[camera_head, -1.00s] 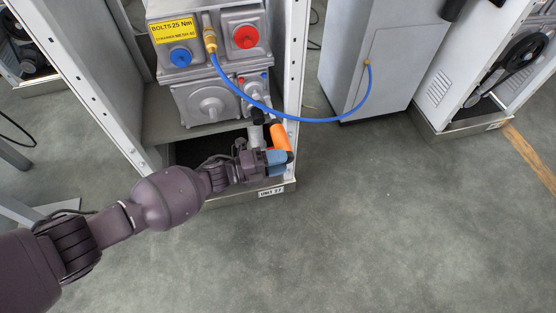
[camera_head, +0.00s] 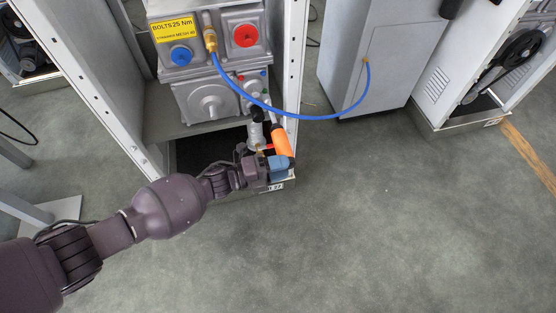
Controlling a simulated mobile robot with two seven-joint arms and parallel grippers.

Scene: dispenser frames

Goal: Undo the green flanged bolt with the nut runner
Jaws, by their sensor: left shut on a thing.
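My left gripper (camera_head: 267,170) is at the front of the open cabinet, below the dispenser, and is shut on the nut runner. The nut runner's orange part (camera_head: 282,140) and a grey and black part beside it rise above the fingers toward the dispenser's small lower panel. The fingers hide its lower part. The dispenser (camera_head: 208,100) is a grey housing with several small coloured parts on its lower right panel (camera_head: 253,90). I cannot make out the green flanged bolt for certain; it is too small or hidden by the hose and tool. My right gripper is not in view.
A blue hose (camera_head: 318,117) runs from the brass fitting (camera_head: 210,40) across the tool area to a grey cabinet (camera_head: 375,60). A yellow bolt-torque label (camera_head: 174,30), a blue cap (camera_head: 181,55) and a red cap (camera_head: 245,35) are on the dispenser. The floor in front is clear.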

